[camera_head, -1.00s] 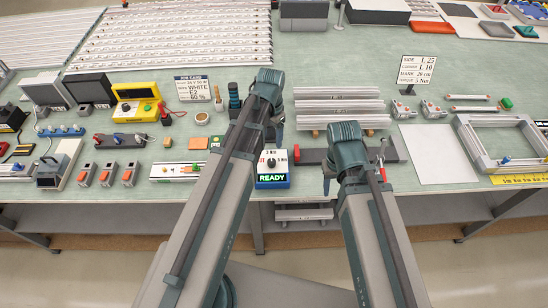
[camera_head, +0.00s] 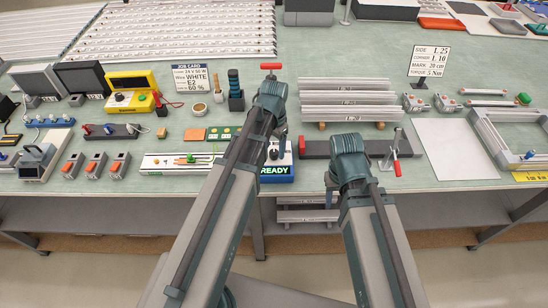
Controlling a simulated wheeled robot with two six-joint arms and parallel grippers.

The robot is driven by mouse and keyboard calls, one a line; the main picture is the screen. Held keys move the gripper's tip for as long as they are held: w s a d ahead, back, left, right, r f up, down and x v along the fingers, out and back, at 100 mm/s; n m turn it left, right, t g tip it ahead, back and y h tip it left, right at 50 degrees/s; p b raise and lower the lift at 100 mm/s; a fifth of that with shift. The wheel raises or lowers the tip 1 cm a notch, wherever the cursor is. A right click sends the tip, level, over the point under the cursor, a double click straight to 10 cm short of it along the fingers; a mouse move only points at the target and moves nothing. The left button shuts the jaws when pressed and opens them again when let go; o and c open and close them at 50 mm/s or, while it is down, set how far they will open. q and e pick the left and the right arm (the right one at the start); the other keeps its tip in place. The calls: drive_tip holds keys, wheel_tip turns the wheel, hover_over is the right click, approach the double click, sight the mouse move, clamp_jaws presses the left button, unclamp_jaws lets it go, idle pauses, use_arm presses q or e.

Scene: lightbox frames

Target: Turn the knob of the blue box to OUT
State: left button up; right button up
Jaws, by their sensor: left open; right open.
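The blue box (camera_head: 279,178) stands near the front edge of the bench, with a pale top and a lit green READY display (camera_head: 274,170). Its dark knob (camera_head: 273,154) shows beside my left arm, which covers the box's left part. I cannot read the knob's labels or setting. My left gripper (camera_head: 281,150) points down over the box, close to the knob; its fingers are mostly hidden and contact cannot be told. It is open. My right gripper (camera_head: 329,188) is open, pointing down at the bench's front edge, right of the box and apart from it.
A dark bar (camera_head: 318,148) lies right of the box, beside a red-handled clamp (camera_head: 396,166). A white strip fixture (camera_head: 165,164) and green board (camera_head: 222,133) lie left. Silver profiles (camera_head: 348,98) lie behind. A white sheet (camera_head: 455,150) lies right.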

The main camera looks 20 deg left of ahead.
use_arm(q)
wheel_tip(320, 180, down, 2)
drive_tip(key=shift+b, duration=0.55)
drive_tip(key=shift+c, duration=0.2)
clamp_jaws()
